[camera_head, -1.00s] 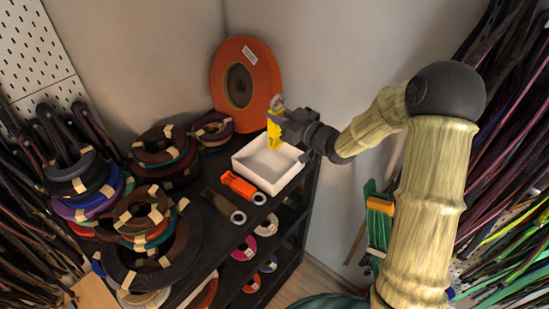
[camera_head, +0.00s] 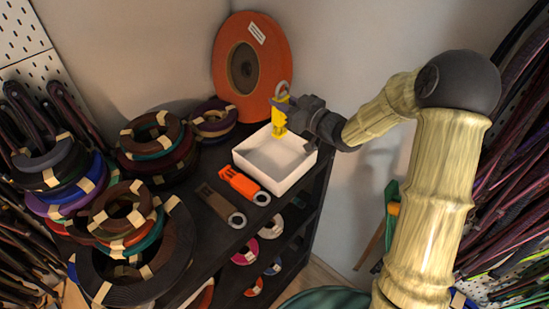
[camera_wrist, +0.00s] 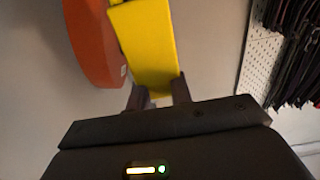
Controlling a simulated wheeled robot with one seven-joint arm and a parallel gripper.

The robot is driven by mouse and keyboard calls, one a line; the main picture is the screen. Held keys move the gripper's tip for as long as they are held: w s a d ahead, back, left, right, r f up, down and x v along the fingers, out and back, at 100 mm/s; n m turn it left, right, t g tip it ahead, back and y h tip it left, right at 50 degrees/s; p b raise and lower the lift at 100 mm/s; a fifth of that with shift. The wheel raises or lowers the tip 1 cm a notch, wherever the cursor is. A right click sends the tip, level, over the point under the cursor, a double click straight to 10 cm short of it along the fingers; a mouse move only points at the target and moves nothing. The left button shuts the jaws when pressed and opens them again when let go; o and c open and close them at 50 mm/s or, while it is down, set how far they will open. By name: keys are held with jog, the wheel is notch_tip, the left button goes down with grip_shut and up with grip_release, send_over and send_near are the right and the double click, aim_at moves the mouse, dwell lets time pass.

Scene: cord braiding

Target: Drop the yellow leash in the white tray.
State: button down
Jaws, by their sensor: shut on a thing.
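The yellow leash (camera_head: 279,117) hangs upright from my gripper (camera_head: 294,112), with a grey ring at its top. My gripper is shut on it. In the wrist view the yellow leash (camera_wrist: 148,45) sticks out between the two fingers (camera_wrist: 158,93). The white tray (camera_head: 291,178) stands on the dark shelf top, open and with its visible floor bare. The leash is in front of the tray's back part in the head view, seemingly above it; its exact height is hard to tell.
An orange leash (camera_head: 240,182) and a brown one (camera_head: 218,204) lie left of the tray on the shelf top (camera_head: 195,240). A large orange spool (camera_head: 275,62) stands behind it. Stacked cord coils (camera_head: 125,225) fill the left side.

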aim_at(283, 121)
jog(key=shift+s+d, duration=0.15)
jog(key=shift+s, duration=0.2)
jog(key=shift+f+b, duration=0.35)
jog(key=shift+w+f+b, duration=0.15)
jog(key=shift+f+b, duration=1.5)
jog(key=shift+f, duration=1)
jog(key=shift+w, duration=0.1)
jog(key=c, duration=1.2)
grip_release()
jog(key=shift+d, duration=0.1)
jog(key=shift+a, duration=0.3)
jog(key=b+v, duration=0.5)
jog(key=v, duration=1.2)
jog(key=shift+s+d+r+b, duration=0.15)
jog(key=shift+s+b, duration=0.1)
jog(key=shift+b, duration=0.15)
